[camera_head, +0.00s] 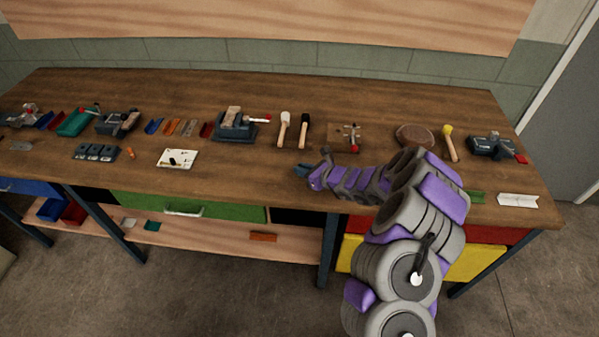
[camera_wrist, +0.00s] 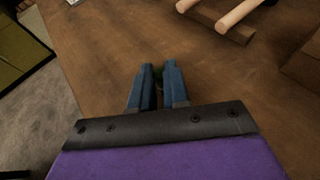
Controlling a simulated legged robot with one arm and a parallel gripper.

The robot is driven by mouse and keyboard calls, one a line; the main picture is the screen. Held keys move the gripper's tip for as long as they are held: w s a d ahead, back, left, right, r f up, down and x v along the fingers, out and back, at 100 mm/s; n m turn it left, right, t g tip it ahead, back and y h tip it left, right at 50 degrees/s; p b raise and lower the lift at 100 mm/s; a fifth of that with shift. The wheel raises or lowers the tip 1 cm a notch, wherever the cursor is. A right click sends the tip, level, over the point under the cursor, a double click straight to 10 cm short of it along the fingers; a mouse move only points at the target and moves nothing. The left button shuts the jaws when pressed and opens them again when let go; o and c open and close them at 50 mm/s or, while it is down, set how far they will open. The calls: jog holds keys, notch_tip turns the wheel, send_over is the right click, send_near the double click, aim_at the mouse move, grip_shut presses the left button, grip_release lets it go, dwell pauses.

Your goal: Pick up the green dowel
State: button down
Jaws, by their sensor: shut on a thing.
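My gripper (camera_head: 302,171) is low over the front middle of the wooden workbench (camera_head: 240,180) in the head view. Its two blue fingers also show in the wrist view (camera_wrist: 158,72), nearly parallel with a narrow gap. A small dark green thing, the green dowel (camera_wrist: 158,74), shows between the fingertips, so the gripper is shut on it. Most of the dowel is hidden by the fingers. I cannot make out the dowel in the head view. I cannot tell whether it touches the bench top.
Mallets with pale handles (camera_head: 283,130) lie behind my gripper. A wooden block with a metal tool (camera_head: 350,138) stands to their right. A white card (camera_head: 178,158) lies to the left. The bench's front edge is close. Bare wood lies between the card and my gripper.

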jog(key=shift+r, duration=0.15)
jog(key=shift+r, duration=0.3)
notch_tip(320, 180, up, 3)
jog(key=shift+r+p, duration=0.2)
jog(key=shift+p, duration=0.5)
jog(key=s+d+p, duration=0.2)
jog(key=s+d, duration=0.6)
jog(key=s, duration=0.5)
jog(key=shift+s+d+r, duration=0.25)
jog(key=shift+d+r, duration=0.05)
jog(key=shift+r, duration=0.1)
